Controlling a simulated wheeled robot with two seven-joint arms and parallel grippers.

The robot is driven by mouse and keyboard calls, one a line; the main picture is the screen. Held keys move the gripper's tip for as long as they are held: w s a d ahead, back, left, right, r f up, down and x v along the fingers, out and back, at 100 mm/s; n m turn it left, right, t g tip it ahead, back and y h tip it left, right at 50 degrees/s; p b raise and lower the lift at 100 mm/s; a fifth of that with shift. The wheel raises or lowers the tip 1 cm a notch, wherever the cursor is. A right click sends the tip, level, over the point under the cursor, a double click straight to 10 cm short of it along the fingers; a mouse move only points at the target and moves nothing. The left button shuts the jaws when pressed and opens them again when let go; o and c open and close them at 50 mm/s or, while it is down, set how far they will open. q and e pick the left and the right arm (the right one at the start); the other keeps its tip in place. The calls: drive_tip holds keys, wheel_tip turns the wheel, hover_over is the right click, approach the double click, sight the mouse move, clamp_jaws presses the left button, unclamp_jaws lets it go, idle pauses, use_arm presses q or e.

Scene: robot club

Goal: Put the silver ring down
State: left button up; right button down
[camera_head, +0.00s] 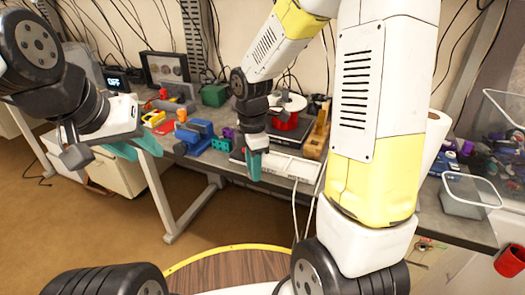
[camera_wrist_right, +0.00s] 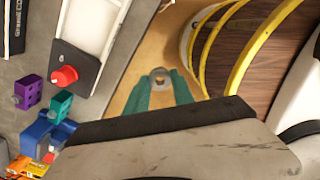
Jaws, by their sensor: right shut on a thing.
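The silver ring (camera_wrist_right: 160,75) shows in the right wrist view, small and metallic, between the tips of two teal fingers. My right gripper (camera_wrist_right: 163,88) is shut on it. In the head view my right gripper (camera_head: 254,168) points down by the front edge of the grey workbench (camera_head: 232,171), and the ring cannot be made out there. In the wrist view, tan floor lies behind the ring, and the bench top is to the left. My left gripper (camera_head: 136,149) is at the left of the head view, its teal fingers apart and empty, away from the bench.
On the bench are a blue vise (camera_head: 196,132), a teal block (camera_head: 220,144), a purple block (camera_wrist_right: 28,91), a white device (camera_head: 285,165) with a red knob (camera_wrist_right: 64,76), and a green box (camera_head: 214,95). A clear bin (camera_head: 470,195) stands right. Little bench top near my right gripper is bare.

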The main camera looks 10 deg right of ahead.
hover_over(273, 162)
drive_tip(key=shift+f, duration=2.45)
drive_tip(key=shift+f, duration=0.15)
drive_tip(key=c, duration=1.1)
unclamp_jaws()
